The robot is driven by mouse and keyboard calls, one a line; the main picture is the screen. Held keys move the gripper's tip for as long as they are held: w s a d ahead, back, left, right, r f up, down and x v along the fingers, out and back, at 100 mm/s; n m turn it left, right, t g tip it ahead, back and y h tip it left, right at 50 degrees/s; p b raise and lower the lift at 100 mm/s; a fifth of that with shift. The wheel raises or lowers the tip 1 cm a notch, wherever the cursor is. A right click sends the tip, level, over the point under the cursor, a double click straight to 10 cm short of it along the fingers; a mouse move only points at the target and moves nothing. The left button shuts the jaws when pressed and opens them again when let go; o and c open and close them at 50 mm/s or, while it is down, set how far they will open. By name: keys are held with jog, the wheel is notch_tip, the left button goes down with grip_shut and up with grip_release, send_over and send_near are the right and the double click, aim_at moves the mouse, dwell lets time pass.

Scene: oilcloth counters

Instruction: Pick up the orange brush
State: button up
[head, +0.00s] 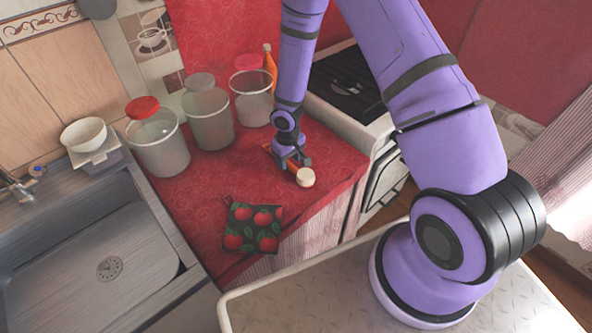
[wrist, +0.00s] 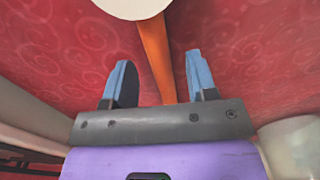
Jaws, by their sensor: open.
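The orange brush (wrist: 154,52) shows in the wrist view as a long orange handle. It runs between the two blue fingers of my gripper (wrist: 157,62), nearer the right one, with space on both sides. A pale round piece (wrist: 138,6) covers its far end, apparently the brush's head. In the head view this pale round piece (head: 305,177) lies on the red counter, just in front of my gripper (head: 295,163). My gripper is open and low over the counter. Its fingers hide most of the handle there, and the wrist view does not show its near end past the gripper.
Three clear jars, one with a red lid (head: 158,146), one grey-lidded (head: 208,117), one pink-lidded (head: 254,95), stand behind and left. An orange bottle (head: 270,63) stands behind them. The sink (head: 100,260) is left, the stove (head: 345,112) right.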

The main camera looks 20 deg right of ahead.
jog(key=shift+f, duration=0.75)
jog(key=shift+c, duration=0.2)
grip_shut()
jog(key=shift+r, duration=0.15)
